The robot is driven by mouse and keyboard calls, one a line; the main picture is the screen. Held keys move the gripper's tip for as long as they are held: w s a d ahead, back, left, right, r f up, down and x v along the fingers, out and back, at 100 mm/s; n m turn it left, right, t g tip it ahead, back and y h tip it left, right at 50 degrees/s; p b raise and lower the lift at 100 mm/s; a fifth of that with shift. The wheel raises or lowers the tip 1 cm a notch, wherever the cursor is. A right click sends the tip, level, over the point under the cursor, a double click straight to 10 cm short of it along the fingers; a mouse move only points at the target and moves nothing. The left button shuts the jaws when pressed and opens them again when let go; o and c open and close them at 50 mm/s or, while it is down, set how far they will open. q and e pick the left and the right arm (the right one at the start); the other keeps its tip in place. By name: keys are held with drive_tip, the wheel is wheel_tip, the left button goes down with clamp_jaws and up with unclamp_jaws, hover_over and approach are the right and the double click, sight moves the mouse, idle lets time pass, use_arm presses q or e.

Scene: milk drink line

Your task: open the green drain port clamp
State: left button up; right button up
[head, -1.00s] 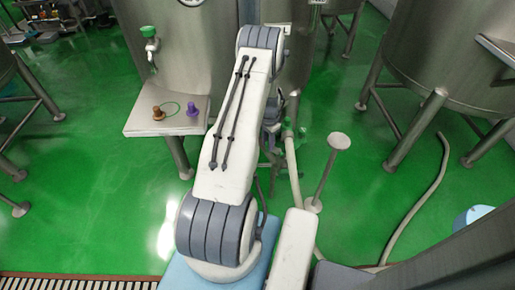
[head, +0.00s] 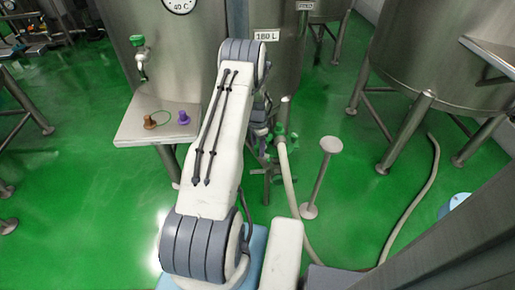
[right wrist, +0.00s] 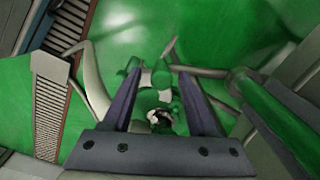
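In the head view, green clamp parts (head: 281,141) show on the pipework at the end of a pale hose, just right of my right arm's far end. My right arm hides part of that pipework. In the right wrist view, green and white fittings (right wrist: 157,97) lie between the two dark fingers of my right gripper (right wrist: 160,78). The fingers are apart and nothing is visibly gripped. Which green part is the drain port clamp, and whether a finger touches it, I cannot tell. My left gripper is not in view.
A steel shelf (head: 152,124) holds a brown cap (head: 150,121) and a purple cap (head: 183,118). A green-handled tap (head: 138,42) sits above it. A pale hose (head: 291,195) runs past a round-topped stand (head: 331,145). Steel tanks (head: 430,60) stand around. A floor grate (right wrist: 50,105) shows.

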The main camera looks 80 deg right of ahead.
sight(258, 147)
drive_tip(key=shift+a+r, duration=0.1)
wheel_tip(258, 147, up, 10)
idle(0.6)
drive_tip(key=shift+r, duration=0.1)
idle(0.4)
